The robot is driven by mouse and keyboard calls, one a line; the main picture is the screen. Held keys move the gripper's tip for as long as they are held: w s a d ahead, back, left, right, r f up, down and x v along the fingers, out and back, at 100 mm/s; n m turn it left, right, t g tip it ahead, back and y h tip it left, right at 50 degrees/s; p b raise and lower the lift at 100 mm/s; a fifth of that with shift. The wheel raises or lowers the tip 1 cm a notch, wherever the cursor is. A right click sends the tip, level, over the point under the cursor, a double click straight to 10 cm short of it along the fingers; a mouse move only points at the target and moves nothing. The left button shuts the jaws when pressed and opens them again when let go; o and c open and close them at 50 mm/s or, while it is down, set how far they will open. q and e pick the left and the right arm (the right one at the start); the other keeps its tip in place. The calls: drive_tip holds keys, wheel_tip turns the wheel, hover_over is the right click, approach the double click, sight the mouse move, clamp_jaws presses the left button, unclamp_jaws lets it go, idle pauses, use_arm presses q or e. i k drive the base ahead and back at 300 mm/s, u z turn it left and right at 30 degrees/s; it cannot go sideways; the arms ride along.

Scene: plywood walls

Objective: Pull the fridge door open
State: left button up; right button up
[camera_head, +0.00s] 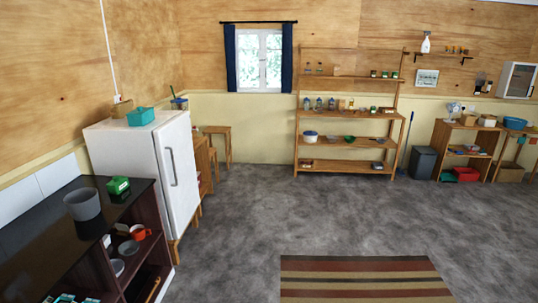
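The white fridge (128,165) stands against the left wall on short wooden legs. Its door (182,180) faces right and looks shut. A grey vertical handle (171,167) is on the upper part of the door. A teal container (140,116) and a small brown box sit on top of the fridge. Neither of my grippers shows in the head view, so I cannot see how they stand relative to the handle.
A dark-topped counter (30,235) with open shelves stands in front of the fridge, at lower left. A striped rug (365,278) lies on the grey floor. Wooden shelves (345,143) line the back wall. The floor (240,230) right of the fridge is clear.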

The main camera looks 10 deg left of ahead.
sight(183, 201)
drive_tip(key=u, duration=0.05)
drive_tip(key=i, duration=1.95)
drive_tip(key=u, duration=1.1)
drive_tip(key=i, duration=1.85)
drive_tip(key=u, duration=1)
drive_tip(key=i, duration=0.3)
drive_tip(key=u, duration=0.1)
